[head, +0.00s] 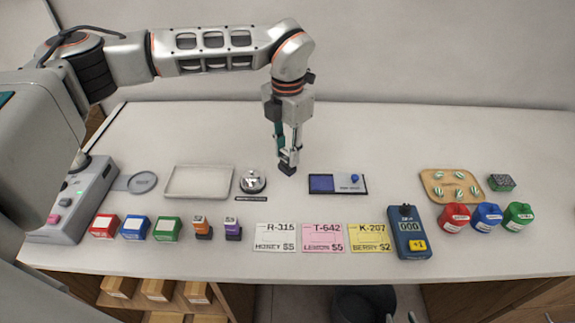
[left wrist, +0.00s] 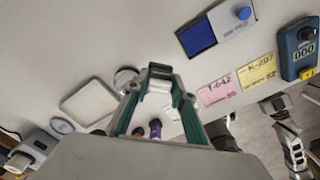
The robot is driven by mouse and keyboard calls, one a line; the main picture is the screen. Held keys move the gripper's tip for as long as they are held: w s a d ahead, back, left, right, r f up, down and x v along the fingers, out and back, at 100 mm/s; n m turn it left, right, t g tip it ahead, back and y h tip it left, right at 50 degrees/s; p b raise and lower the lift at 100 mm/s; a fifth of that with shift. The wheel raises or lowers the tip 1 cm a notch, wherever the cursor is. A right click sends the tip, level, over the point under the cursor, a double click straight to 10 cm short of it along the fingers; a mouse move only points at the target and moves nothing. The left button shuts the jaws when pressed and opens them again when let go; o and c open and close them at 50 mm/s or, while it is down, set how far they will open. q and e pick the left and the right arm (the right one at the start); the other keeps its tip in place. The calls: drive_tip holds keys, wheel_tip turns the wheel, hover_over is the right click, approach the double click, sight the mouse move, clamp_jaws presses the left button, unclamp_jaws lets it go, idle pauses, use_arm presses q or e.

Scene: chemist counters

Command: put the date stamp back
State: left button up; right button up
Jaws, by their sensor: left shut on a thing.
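My left gripper (head: 289,158) is shut on a small stamp with a dark base (head: 287,169), which I take to be the date stamp. It holds the stamp roughly upright above the middle of the counter, between the bell and the blue ink pad. In the left wrist view the gripper (left wrist: 160,76) closes around its pale body (left wrist: 158,88); the fingers hide part of it. The blue ink pad (head: 322,184) lies to the right of the gripper, on a dark-edged board with a blue knob (head: 355,178). My right gripper is not in view.
A bell (head: 252,181) and an empty tray (head: 198,167) stand left of the gripper. Orange (head: 202,228) and purple (head: 233,228) stamps, price cards (head: 323,238) and a blue counter device (head: 409,232) line the front. The back of the counter is clear.

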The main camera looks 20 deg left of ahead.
sight(288, 167)
use_arm(q)
drive_tip(key=shift+f, duration=0.9)
wheel_tip(288, 167, down, 4)
drive_tip(key=shift+r, duration=0.2)
drive_tip(key=o, duration=0.5)
drive_tip(key=shift+f, duration=0.15)
drive_tip(key=shift+c, duration=0.2)
drive_tip(key=o, duration=0.4)
